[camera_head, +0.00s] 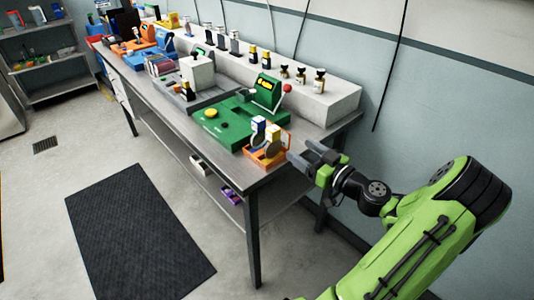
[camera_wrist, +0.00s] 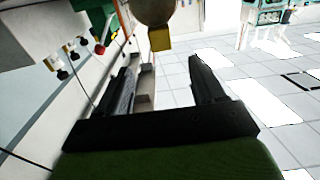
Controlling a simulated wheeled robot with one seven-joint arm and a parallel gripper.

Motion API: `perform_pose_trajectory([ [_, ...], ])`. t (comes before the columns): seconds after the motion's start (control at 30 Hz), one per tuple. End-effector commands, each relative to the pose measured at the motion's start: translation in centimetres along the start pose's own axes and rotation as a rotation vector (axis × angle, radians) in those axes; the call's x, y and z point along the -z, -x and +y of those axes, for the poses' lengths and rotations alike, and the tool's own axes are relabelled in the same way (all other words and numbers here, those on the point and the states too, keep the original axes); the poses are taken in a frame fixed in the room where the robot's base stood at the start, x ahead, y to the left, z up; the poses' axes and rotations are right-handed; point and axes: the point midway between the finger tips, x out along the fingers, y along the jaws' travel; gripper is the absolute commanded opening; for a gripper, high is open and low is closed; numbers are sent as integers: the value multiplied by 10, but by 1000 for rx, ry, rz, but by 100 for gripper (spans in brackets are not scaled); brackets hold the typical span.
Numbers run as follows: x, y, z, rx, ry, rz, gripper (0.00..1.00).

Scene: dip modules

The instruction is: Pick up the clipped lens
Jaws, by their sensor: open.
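The clipped lens (camera_wrist: 155,12) shows at the top of the wrist view as a dark round disc, cut off by the frame edge. A yellow clip (camera_wrist: 160,39) sits at its lower edge. In the head view, round lens-like discs (camera_head: 271,150) stand in a small orange tray (camera_head: 266,163) at the near end of the bench; which one is clipped is too small to tell. My gripper (camera_head: 302,156) is open and empty, just right of the tray. In the wrist view my gripper (camera_wrist: 161,65) has its fingers apart, with the lens beyond the tips, not between them.
A green module (camera_head: 222,132) with a red-knobbed lever stands behind the tray on the metal bench (camera_head: 262,180). White and blue boxes (camera_head: 258,125) stand beside the lenses. A raised shelf (camera_head: 330,101) with small bottles runs along the wall.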

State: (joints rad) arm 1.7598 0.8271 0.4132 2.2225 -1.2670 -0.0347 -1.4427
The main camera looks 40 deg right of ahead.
Motion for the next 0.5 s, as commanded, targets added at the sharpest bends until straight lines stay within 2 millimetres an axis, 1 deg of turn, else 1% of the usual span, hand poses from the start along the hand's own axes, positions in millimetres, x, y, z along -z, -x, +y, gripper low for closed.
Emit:
perform_pose_trajectory([
  [0.03,1,-15,-2,8,1,2,68],
  [0.2,0,-58,-2,7,1,-1,68],
  [0.3,0,-76,-2,7,0,-2,68],
  [0.43,0,-91,-2,5,-2,-2,68],
  [0.5,0,-104,-3,8,0,-2,68],
])
